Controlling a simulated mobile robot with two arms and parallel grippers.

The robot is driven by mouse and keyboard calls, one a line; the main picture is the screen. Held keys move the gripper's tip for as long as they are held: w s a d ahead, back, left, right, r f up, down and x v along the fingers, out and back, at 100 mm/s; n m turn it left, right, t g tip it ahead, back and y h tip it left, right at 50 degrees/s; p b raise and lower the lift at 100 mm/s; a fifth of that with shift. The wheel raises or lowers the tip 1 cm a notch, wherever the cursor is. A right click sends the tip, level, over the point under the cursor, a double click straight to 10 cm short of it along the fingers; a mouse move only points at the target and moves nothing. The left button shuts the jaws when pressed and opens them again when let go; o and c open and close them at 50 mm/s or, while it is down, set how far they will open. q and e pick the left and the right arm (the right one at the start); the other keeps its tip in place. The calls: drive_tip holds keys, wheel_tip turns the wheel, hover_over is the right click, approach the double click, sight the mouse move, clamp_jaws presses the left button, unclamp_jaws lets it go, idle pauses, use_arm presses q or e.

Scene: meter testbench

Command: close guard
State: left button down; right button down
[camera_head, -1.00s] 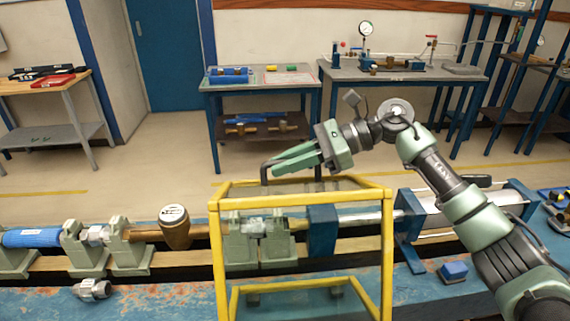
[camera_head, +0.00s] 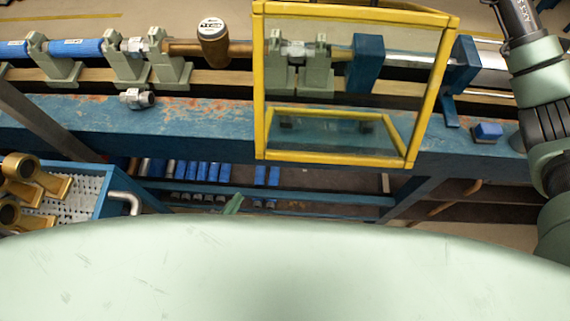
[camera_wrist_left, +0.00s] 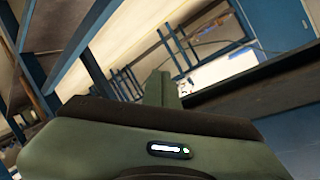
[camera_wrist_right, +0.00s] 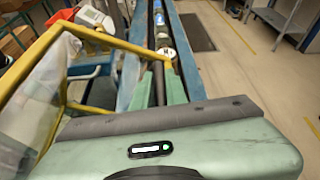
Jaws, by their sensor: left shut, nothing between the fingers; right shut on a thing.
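The guard (camera_head: 262,85) is a yellow frame with clear panels. It stands over a pair of grey-green clamps (camera_head: 318,75) and the front of the test line, its lower bar in front of the blue bench edge. Its yellow bar also shows in the right wrist view (camera_wrist_right: 110,40). My right gripper (camera_wrist_right: 162,72) is shut on part of the guard by that bar; the exact part held is unclear. It is out of the head view. My left gripper (camera_head: 233,203) is shut and empty, low in front of the bench; its fingers show in the left wrist view (camera_wrist_left: 161,86).
A brown round meter (camera_head: 214,42) and blue pipe (camera_head: 75,47) lie left of the guard. A loose fitting (camera_head: 137,98) and a small blue block (camera_head: 488,131) sit on the bench. A blue-edged tray (camera_head: 85,205) with brass parts stands at lower left.

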use_arm(q)
drive_tip(key=d+r+m+t+h, duration=0.25)
drive_tip(key=r+m+h, duration=0.2)
drive_tip(key=r, duration=0.55)
drive_tip(key=d+r+m+t+h, duration=0.1)
drive_tip(key=d+r+m+h, duration=0.3)
drive_tip(key=r, duration=0.6)
drive_tip(key=s+r+m+g+h, duration=0.3)
drive_tip(key=r+m+g, duration=0.4)
drive_tip(key=m, duration=0.6)
drive_tip(key=s+r+m+g+h, duration=0.35)
drive_tip(key=r+m+g, duration=0.4)
drive_tip(key=m, duration=0.55)
drive_tip(key=w+x, duration=0.1)
drive_tip(key=x, duration=0.8)
drive_tip(key=shift+f, duration=0.15)
drive_tip(key=shift+w, duration=0.1)
